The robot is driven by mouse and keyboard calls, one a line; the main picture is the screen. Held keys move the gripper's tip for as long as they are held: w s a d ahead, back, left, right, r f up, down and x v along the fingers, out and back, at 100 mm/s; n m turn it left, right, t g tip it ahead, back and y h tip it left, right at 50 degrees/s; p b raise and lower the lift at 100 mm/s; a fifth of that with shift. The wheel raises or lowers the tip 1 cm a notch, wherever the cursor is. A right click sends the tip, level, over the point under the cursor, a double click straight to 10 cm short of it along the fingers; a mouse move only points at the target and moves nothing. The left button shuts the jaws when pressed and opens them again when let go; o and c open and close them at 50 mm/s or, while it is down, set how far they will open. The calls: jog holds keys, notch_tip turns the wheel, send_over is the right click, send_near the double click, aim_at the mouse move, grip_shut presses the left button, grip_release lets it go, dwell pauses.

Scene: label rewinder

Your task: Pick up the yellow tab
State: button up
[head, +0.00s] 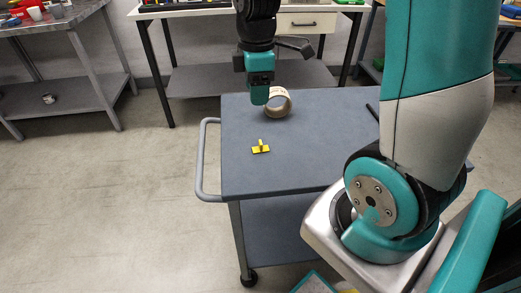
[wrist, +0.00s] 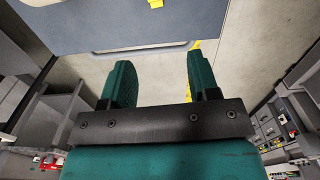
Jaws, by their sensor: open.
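The yellow tab (head: 261,148) lies on the grey top of the trolley (head: 290,165), toward its left side. It has a flat base with a small upright part. In the wrist view the tab (wrist: 156,3) is partly cut off at the top edge. My gripper (head: 260,98) is above the far part of the trolley, beyond the tab and apart from it. In the wrist view my gripper (wrist: 160,62) has its two green fingers spread wide, with nothing between them.
A tan cardboard ring (head: 277,103) stands on the trolley beside my gripper in the head view. A dark, thin object (head: 372,112) lies at the trolley's right. A rail handle (head: 203,160) runs along the left edge. The trolley top around the tab is clear.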

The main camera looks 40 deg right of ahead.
send_over(261, 142)
jog(key=f, duration=1.2)
jog(key=shift+a+b, duration=0.4)
jog(key=shift+d+f, duration=0.2)
jog(key=shift+f, duration=1.2)
jog(key=shift+d+f, duration=0.15)
jog(key=shift+f, duration=1.2)
jog(key=shift+c, duration=0.4)
grip_shut()
jog(key=shift+r, duration=0.1)
